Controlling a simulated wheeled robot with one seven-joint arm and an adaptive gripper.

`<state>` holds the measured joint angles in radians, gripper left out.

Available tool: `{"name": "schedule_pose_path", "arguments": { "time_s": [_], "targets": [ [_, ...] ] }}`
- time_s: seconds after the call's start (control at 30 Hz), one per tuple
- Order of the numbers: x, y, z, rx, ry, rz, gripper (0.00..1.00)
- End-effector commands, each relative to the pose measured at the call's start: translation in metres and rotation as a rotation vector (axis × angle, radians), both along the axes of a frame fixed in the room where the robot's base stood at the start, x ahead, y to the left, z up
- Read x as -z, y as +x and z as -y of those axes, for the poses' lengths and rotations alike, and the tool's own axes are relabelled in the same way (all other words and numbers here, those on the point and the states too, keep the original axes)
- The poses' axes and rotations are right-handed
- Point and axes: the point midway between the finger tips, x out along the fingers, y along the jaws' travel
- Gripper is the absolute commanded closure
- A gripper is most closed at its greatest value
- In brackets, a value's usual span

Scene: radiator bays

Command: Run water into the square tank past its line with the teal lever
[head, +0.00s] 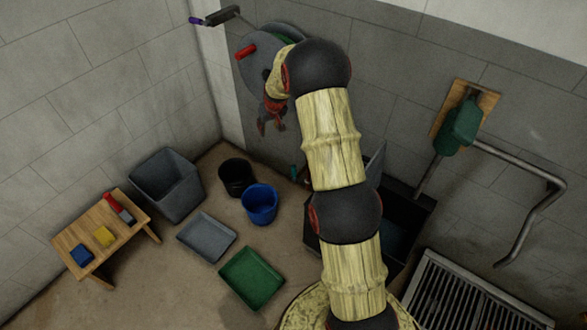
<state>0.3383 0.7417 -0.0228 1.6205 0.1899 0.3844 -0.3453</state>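A dark, square-sided open tank (407,212) stands on the floor against the back wall, partly hidden behind my arm. Its inside looks dark bluish; I cannot make out a line or the water level. A small teal piece (293,172), perhaps the teal lever, shows just left of my arm near the tank's left side; most of it is hidden. My gripper (271,128) hangs in front of the back wall, up and left of the teal piece and apart from it. Its two dark fingers are spread, with nothing seen between them.
A grey disc (257,72) with a red handle is behind my wrist. A green device (463,124) on a wooden board and a bent pipe (540,215) are at right. Buckets (260,204), trays (252,279), a grey bin (167,187) and a bench (75,238) stand left.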

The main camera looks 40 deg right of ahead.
Motion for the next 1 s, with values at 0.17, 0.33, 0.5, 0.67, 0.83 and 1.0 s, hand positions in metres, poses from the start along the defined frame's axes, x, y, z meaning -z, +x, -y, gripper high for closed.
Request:
{"name": "schedule_pose_path", "arguments": {
  "time_s": [0.17, 0.33, 0.5, 0.67, 0.83, 1.0],
  "targets": [
    [0.099, 0.014, 0.047, 0.034, -0.004, -0.020, 0.62],
    [0.190, 0.012, 0.083, 0.064, -0.012, -0.032, 0.62],
    [0.260, 0.001, 0.107, 0.086, -0.022, -0.038, 0.62],
    [0.294, -0.007, 0.118, 0.096, -0.028, -0.042, 0.62],
    [0.311, -0.006, 0.122, 0.098, -0.029, -0.042, 0.62],
    [0.335, 0.001, 0.124, 0.097, -0.028, -0.044, 0.62]
  ]
}}
